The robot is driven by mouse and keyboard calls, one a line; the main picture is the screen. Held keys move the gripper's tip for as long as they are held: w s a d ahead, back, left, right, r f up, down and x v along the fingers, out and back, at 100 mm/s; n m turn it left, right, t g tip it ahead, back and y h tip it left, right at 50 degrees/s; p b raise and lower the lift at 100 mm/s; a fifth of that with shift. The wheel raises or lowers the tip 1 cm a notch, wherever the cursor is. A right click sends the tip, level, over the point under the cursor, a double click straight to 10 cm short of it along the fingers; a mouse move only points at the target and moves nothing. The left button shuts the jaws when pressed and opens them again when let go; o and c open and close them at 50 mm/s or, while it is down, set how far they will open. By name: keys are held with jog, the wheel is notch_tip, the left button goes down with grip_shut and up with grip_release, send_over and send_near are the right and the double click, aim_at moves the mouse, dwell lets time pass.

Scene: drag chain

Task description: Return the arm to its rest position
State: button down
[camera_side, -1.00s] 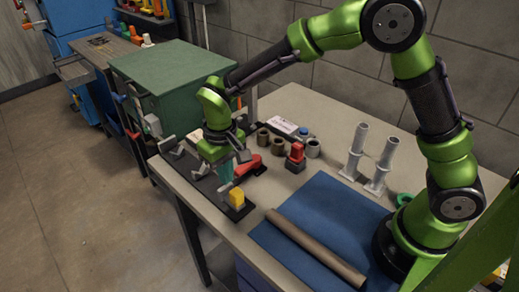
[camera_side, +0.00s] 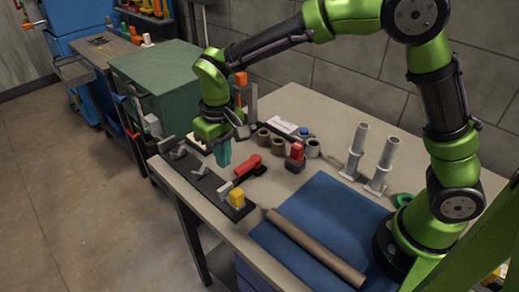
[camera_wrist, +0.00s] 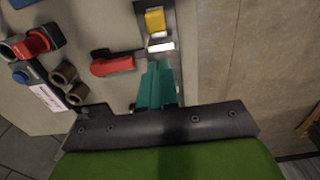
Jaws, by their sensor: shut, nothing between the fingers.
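My gripper (camera_side: 222,153) has teal fingers that are shut with nothing between them. It hangs above the far-left part of the table, over the dark fixture plate (camera_side: 190,176). The fingers also show in the wrist view (camera_wrist: 158,82), pointing toward the red handle (camera_wrist: 112,66) and the yellow block (camera_wrist: 155,20). In the side view the red handle (camera_side: 246,165) lies just right of the fingertips, and the yellow block (camera_side: 236,197) sits at the plate's near end. The fingers appear apart from both.
Several short brown cylinders (camera_side: 276,143) and a red-topped part (camera_side: 296,155) stand right of my gripper. Two grey upright tubes (camera_side: 387,152) stand farther right. A brown roll (camera_side: 313,246) lies on the blue mat (camera_side: 318,203). A green cabinet (camera_side: 165,78) stands behind the table's left end.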

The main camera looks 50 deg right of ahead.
jog(key=s+d+r+m+t+y, duration=0.1)
jog(key=s+d+r+m+t, duration=0.1)
jog(key=s+d+r, duration=0.4)
jog(key=s+d+r+m+t+y, duration=0.1)
jog(key=s+d+r+m+t, duration=0.1)
jog(key=s+d+r+t, duration=0.3)
jog(key=s+d+r, duration=0.1)
jog(key=s+d, duration=0.2)
jog(key=s, duration=0.3)
jog(key=shift+d, duration=0.1)
